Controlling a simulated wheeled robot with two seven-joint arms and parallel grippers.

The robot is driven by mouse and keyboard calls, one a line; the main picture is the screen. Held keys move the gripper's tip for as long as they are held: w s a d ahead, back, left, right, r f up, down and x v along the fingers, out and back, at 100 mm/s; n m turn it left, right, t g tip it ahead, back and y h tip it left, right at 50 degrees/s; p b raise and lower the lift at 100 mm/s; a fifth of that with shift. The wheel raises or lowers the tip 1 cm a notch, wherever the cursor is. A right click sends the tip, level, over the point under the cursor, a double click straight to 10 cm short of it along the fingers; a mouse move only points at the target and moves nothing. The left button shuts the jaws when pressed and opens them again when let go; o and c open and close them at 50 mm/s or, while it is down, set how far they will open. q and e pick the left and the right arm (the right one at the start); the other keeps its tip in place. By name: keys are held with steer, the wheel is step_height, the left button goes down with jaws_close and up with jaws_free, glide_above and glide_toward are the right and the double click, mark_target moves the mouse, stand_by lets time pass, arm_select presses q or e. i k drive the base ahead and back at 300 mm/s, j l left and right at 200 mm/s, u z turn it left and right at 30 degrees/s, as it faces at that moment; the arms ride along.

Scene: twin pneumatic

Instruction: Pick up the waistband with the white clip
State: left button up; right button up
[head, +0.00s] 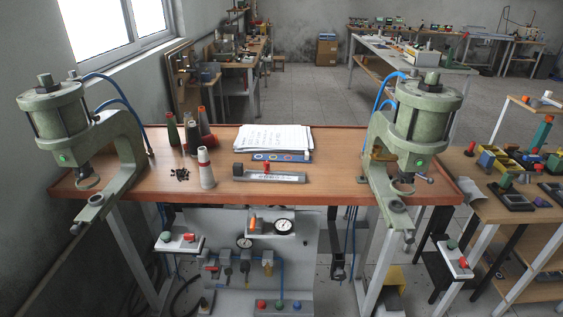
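I cannot make out a waistband with a white clip anywhere in the head view. Neither of my grippers shows in this view. The wooden workbench (330,190) stands in front of me with a green pneumatic press at each end, the left press (62,125) and the right press (425,125). A stack of white papers (272,137) lies at the back middle of the bench. A grey block with a red knob (268,176) lies in front of it.
Thread cones (206,168) and small black pieces (180,174) lie left of centre. Below the bench are gauges (284,226), valves and hoses. A side table (520,205) at right holds coloured parts and black trays. The bench's front middle is clear.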

mark_target(269, 157)
steer(key=i+l+z, duration=0.3)
steer(key=i+l, duration=0.15)
steer(key=l, duration=0.25)
steer(key=i+l+z, duration=0.25)
steer(key=i+l, duration=0.25)
steer(key=l, duration=0.05)
